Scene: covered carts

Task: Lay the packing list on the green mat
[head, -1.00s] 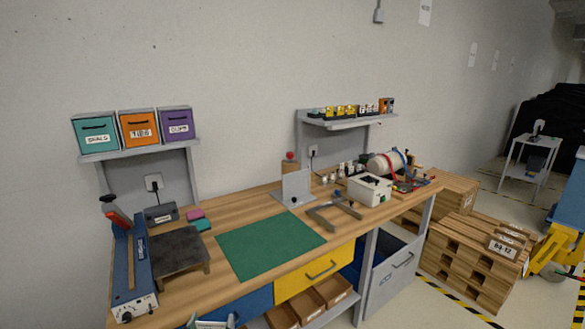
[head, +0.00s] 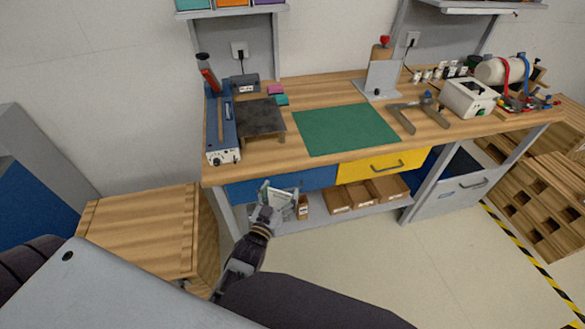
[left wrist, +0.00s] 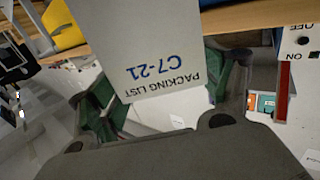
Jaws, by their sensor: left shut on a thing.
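The packing list is a white sheet with blue and black print, reading "PACKING LIST C7-21" upside down in the left wrist view (left wrist: 150,50). In the head view the white sheet (head: 284,202) shows at my left gripper (head: 268,210), below the bench's front edge. My left gripper is shut on the sheet, which stands out between its fingers. The green mat (head: 346,130) lies flat and bare on the wooden bench top, above and to the right of the gripper in the head view. My right gripper is not in view.
A dark metal stand (head: 259,116) and a blue sealer (head: 222,128) stand left of the mat. A grey clamp frame (head: 420,112) and a white box (head: 470,97) are right of it. The yellow drawer (head: 380,166) is shut. A wooden crate (head: 140,230) stands left of the bench.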

